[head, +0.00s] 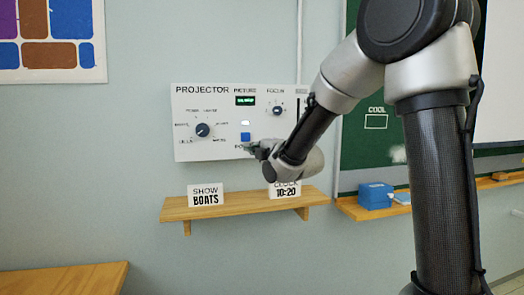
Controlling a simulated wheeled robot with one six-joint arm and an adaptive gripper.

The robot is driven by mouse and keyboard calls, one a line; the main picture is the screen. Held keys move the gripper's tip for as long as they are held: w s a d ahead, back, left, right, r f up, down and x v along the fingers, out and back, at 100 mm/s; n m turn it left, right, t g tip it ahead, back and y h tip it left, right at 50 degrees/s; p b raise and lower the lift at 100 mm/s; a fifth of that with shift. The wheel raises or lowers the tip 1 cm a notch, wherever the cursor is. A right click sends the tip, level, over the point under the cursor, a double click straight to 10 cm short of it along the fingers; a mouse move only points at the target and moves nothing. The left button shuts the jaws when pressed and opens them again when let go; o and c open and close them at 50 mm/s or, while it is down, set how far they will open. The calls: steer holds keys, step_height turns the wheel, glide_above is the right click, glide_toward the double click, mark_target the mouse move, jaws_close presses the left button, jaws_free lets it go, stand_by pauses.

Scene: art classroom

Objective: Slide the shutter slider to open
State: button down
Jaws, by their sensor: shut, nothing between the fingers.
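A white projector panel (208,95) hangs on the wall. At its right edge is a dark vertical slot (298,112) under a small label too blurred to read; it looks like the shutter slider's track. The lower part of this track is hidden behind my arm, and I cannot make out the slider's handle. My gripper (254,151) is shut and empty at the panel's lower edge, just below the blue button (246,137) and left of the slot. I cannot tell whether it touches the panel.
The panel also has a large dial (203,130), a focus knob (277,110) and a green-lit picture display (245,100). Below, a wooden shelf (240,208) holds a "SHOW BOATS" card (206,194) and a "CLOCK 10:20" card (285,190). A blue box (375,196) stands on the right ledge.

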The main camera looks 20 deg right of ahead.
steer(key=shift+w+d, duration=0.6)
steer(key=shift+d, duration=0.2)
steer(key=shift+w+d, duration=0.55)
steer(key=shift+d, duration=0.25)
